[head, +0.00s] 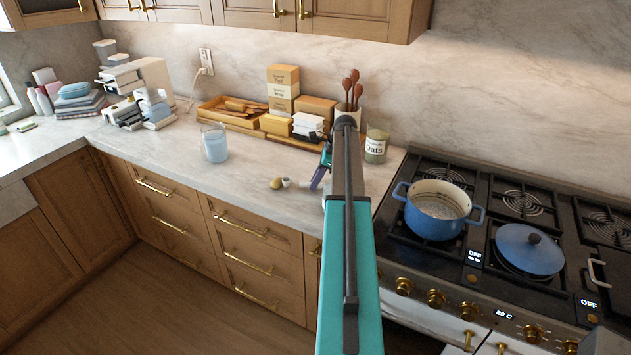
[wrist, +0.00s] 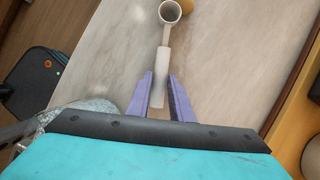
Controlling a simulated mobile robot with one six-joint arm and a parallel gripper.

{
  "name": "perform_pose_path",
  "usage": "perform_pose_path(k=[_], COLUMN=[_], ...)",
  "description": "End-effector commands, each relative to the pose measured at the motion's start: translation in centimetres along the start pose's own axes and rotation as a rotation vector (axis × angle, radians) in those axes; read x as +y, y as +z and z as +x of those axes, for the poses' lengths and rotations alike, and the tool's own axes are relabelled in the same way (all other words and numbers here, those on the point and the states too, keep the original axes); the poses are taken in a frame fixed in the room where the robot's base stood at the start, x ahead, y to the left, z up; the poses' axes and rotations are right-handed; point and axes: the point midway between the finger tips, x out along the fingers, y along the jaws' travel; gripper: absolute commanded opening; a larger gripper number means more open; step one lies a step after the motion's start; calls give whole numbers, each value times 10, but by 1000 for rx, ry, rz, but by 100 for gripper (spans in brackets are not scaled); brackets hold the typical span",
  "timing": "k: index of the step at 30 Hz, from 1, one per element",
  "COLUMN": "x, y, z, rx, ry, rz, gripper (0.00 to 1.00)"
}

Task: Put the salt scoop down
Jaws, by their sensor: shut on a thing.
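The salt scoop is pale, with a straight handle and a round hollow bowl; in the wrist view the scoop (wrist: 163,65) points away from me, bowl at the far end. My gripper (wrist: 161,76) has its purple fingers on either side of the handle and is shut on it. In the head view the scoop (head: 287,182) shows at the left of my gripper (head: 317,179), low over the marble counter (head: 240,185). I cannot tell whether it touches the counter. My arm hides part of the counter.
A small tan round object (head: 276,184) is right by the scoop's bowl. A glass jar (head: 214,143) stands further left, an oats jar (head: 376,146) behind at right. The stove with a blue pot (head: 437,214) is to the right. Counter left of the scoop is clear.

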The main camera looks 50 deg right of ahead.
Motion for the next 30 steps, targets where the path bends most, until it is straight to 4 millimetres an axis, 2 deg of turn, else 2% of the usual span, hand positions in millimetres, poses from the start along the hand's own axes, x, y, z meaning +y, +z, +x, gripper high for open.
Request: perform_pose_path(k=[30], x=[0], y=[-3], z=[7], rx=[0], ry=[0], rz=[0], gripper=[0])
